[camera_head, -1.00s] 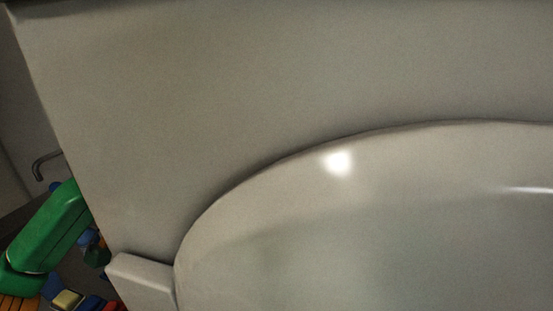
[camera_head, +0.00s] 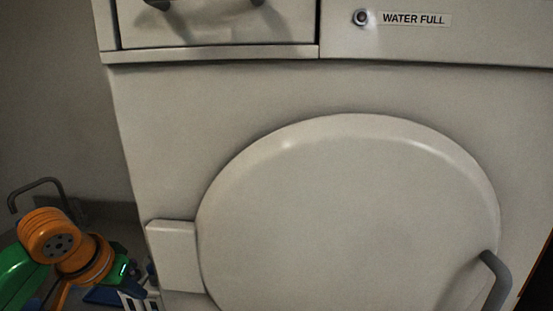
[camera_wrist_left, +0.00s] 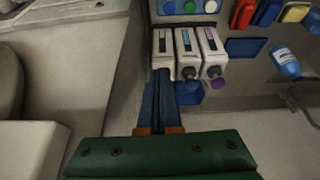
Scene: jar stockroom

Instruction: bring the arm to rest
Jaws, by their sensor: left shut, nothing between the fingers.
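My left gripper (camera_wrist_left: 162,80) shows in the left wrist view, its dark blue fingers together and nothing between them. The fingertips point toward a row of white holders; I cannot tell whether they touch. In the head view my left arm, with green and orange links, is folded at the lower left, beside the white machine (camera_head: 160,130). The fingers are hard to make out there. My right gripper is in neither current view.
The machine has a big round door (camera_head: 340,210) with a grey handle (camera_head: 495,280) and a "WATER FULL" label (camera_head: 414,19). The white holders (camera_wrist_left: 187,52) stand beside coloured blocks and a blue bottle (camera_wrist_left: 285,63) in the wrist view.

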